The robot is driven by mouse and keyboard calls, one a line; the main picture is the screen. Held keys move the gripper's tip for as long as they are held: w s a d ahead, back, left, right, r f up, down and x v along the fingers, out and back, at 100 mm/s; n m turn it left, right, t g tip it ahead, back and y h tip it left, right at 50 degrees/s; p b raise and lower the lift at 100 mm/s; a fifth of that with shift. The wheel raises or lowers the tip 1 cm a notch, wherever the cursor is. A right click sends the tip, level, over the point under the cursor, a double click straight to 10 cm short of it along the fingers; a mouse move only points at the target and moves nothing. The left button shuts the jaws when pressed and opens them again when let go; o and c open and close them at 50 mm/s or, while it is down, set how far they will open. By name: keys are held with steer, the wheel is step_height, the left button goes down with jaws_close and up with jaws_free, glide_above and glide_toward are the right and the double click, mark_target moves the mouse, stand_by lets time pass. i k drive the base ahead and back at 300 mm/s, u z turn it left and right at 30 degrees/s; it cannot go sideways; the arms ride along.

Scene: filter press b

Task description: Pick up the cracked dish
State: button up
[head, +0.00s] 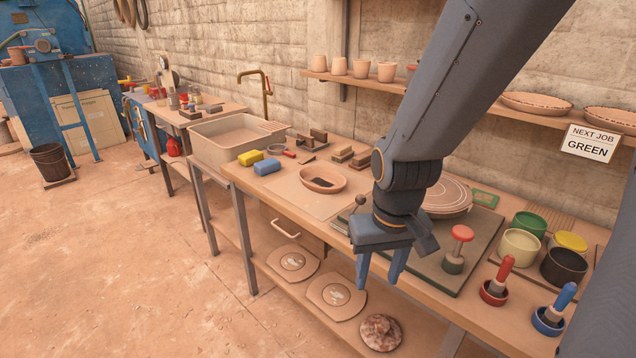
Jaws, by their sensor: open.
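A small oval terracotta dish (323,179) sits on a pale board on the workbench, left of my arm. A dark patch shows inside it; I cannot tell whether this is a crack or a separate piece. My gripper (379,276) is open and points down near the bench's front edge, right of and nearer than the oval dish. Its blue fingers are apart with nothing visible between them. Larger dishes (536,103) with marked rims stand on the wall shelf at the right; no crack is clear on them.
A green board (462,268) holds a round ringed plate (446,198) and a red-knobbed tool (458,240). Colored pots (520,245) and red and blue handled tools crowd the right. Yellow and blue sponges (267,167) lie left of the dish by a basin (230,125).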

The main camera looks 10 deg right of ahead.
mark_target(319, 179)
steer(key=u, duration=1.55)
steer(key=i, duration=2)
steer(key=z, duration=3.85)
steer(key=i, duration=0.5)
steer(key=u, duration=0.05)
